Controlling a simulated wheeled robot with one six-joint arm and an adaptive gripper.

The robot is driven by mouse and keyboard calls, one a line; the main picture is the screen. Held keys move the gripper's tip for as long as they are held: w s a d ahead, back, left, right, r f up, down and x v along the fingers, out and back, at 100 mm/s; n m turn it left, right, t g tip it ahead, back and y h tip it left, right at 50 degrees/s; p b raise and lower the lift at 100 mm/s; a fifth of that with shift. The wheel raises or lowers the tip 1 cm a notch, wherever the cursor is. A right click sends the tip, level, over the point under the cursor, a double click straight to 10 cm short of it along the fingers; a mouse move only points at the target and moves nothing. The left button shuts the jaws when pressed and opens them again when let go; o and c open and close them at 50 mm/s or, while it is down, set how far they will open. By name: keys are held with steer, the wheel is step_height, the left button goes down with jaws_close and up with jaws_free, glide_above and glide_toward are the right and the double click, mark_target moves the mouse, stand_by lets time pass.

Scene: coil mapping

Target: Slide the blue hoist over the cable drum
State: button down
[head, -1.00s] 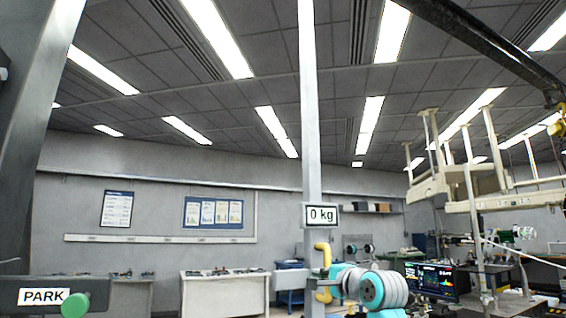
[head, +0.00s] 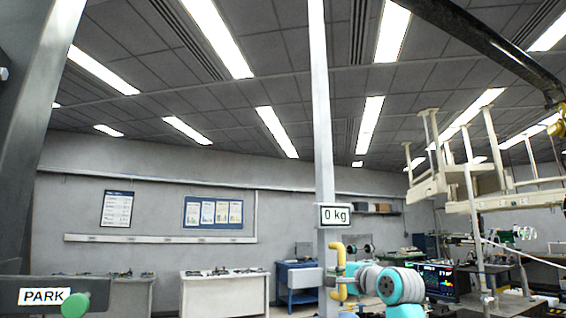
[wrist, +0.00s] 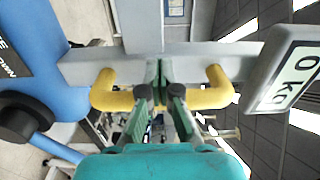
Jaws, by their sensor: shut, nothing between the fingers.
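A pale upright post (head: 321,110) carries a "0 kg" sign (head: 335,215) and a yellow handle (head: 338,272). In the wrist view the handle (wrist: 112,97) is a bracket on a grey bar (wrist: 200,62). My gripper (wrist: 158,75) has its fingers together at the middle of the handle, covering that part. Nothing shows held, and I cannot tell whether the fingers touch the bar. A blue body (wrist: 45,65) with a black round part lies at the left of the wrist view; it looks like part of the hoist. I cannot make out the cable drum.
A "PARK" sign (head: 45,296) with a green knob (head: 75,305) is at the lower left. A white bench (head: 222,292) and a blue cabinet (head: 298,280) stand behind.

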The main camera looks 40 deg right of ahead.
steer(key=s+d, duration=0.2)
steer(key=d, duration=0.6)
steer(key=shift+s+d, duration=0.3)
steer(key=shift+d, duration=0.1)
stand_by(0.4)
steer(key=shift+s+d, duration=1.15)
steer(key=shift+d, duration=2.9)
steer(key=s+a, duration=0.5)
steer(key=s, duration=0.3)
steer(key=shift+s+a, duration=0.35)
steer(key=shift+a, duration=0.05)
steer(key=shift+f, duration=0.1)
